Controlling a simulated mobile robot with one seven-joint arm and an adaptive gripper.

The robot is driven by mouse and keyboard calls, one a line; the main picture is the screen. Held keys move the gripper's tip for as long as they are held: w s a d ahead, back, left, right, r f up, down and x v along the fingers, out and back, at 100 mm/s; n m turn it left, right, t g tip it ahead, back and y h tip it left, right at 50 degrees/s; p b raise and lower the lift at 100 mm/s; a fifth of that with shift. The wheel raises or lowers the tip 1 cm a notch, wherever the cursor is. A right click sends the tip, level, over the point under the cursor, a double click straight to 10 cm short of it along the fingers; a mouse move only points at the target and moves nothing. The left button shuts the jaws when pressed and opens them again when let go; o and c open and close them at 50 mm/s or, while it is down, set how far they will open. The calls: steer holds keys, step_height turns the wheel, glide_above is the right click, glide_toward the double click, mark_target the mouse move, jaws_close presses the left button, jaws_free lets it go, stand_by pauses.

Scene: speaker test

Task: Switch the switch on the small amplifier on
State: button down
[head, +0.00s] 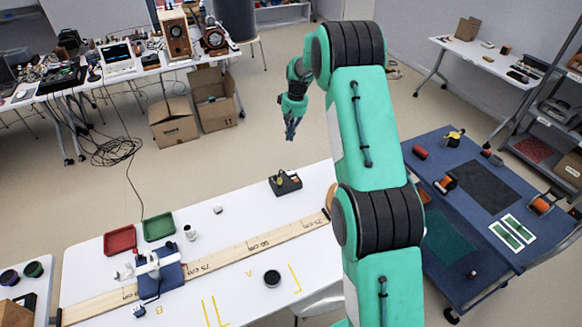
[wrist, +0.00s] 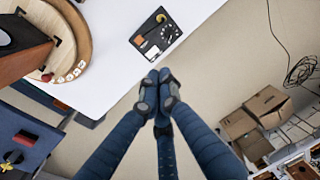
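A small dark box (head: 285,183), which looks like the small amplifier, lies on the far edge of the white table. In the wrist view the amplifier (wrist: 147,40) shows a dark top face with an orange part, a round dial and small light marks. The switch's position is too small to tell. My gripper (head: 290,135) hangs in the air beyond the table's far edge, apart from the amplifier. In the wrist view the fingertips of my gripper (wrist: 158,88) are together with nothing between them, below the amplifier in the picture.
The white table (head: 120,226) also carries a long wooden ruler board (head: 225,255), a red tray (head: 120,240), a green tray (head: 158,226) and a black round piece (head: 272,278). A round wooden platform (wrist: 75,55) stands left of the amplifier. Cardboard boxes (head: 173,124) stand on the floor.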

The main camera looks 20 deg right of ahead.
steer(key=p, duration=0.2)
glide_above(290, 173)
steer(key=d, duration=0.3)
step_height(290, 173, down, 9)
steer(key=shift+w+a+r+g, duration=0.15)
steer(key=shift+g, duration=0.15)
steer(key=f, duration=0.4)
steer(key=a+f, duration=0.1)
steer(key=f, duration=0.4)
steer(key=a+f, duration=0.1)
steer(key=f, duration=0.4)
